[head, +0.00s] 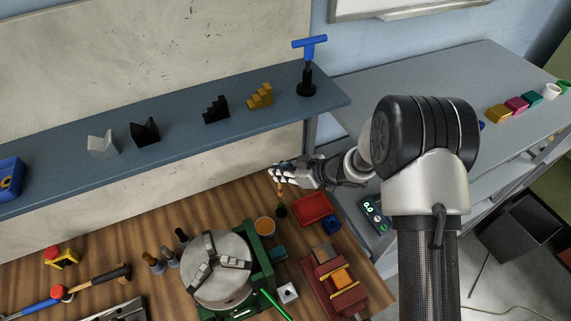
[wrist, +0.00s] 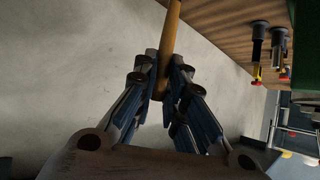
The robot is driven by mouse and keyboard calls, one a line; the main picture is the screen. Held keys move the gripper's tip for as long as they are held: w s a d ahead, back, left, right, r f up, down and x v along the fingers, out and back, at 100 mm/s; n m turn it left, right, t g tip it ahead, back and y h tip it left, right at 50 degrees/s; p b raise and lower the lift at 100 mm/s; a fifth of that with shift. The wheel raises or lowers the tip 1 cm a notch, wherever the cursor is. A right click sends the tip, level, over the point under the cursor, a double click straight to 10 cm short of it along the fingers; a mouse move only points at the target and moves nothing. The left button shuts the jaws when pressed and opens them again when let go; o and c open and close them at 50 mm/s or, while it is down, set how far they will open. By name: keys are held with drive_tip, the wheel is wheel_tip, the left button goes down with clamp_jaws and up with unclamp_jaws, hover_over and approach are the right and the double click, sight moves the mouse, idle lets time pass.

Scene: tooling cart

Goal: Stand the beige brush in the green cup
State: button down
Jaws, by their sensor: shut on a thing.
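My gripper (head: 279,171) is above the back right part of the wooden bench, shut on the beige brush (head: 280,190). The brush hangs roughly upright below the fingers. In the wrist view its tan handle (wrist: 172,40) runs between the two fingers (wrist: 172,85) and out of the top of the frame. A small dark green shape (head: 281,210) is at its lower end; I cannot tell whether it is the bristles or a separate thing. A green cup (head: 564,86) stands at the far right end of the grey table, next to a white cup (head: 551,91).
An orange-topped cup (head: 265,226) and a red tray (head: 313,209) are close to the brush. A round chuck (head: 217,270) in a green frame stands in front. The blue-grey shelf (head: 180,135) is behind. Colored blocks (head: 516,105) line the grey table (head: 430,90).

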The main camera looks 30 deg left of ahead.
sight(281, 193)
drive_tip(key=shift+s+d+f+b, duration=0.15)
drive_tip(key=shift+f+b, duration=2.05)
drive_tip(key=shift+f, duration=0.15)
drive_tip(key=shift+p, duration=0.4)
drive_tip(key=shift+f, duration=0.45)
drive_tip(key=shift+f+b, duration=1.65)
drive_tip(key=shift+f, duration=0.9)
idle(2.1)
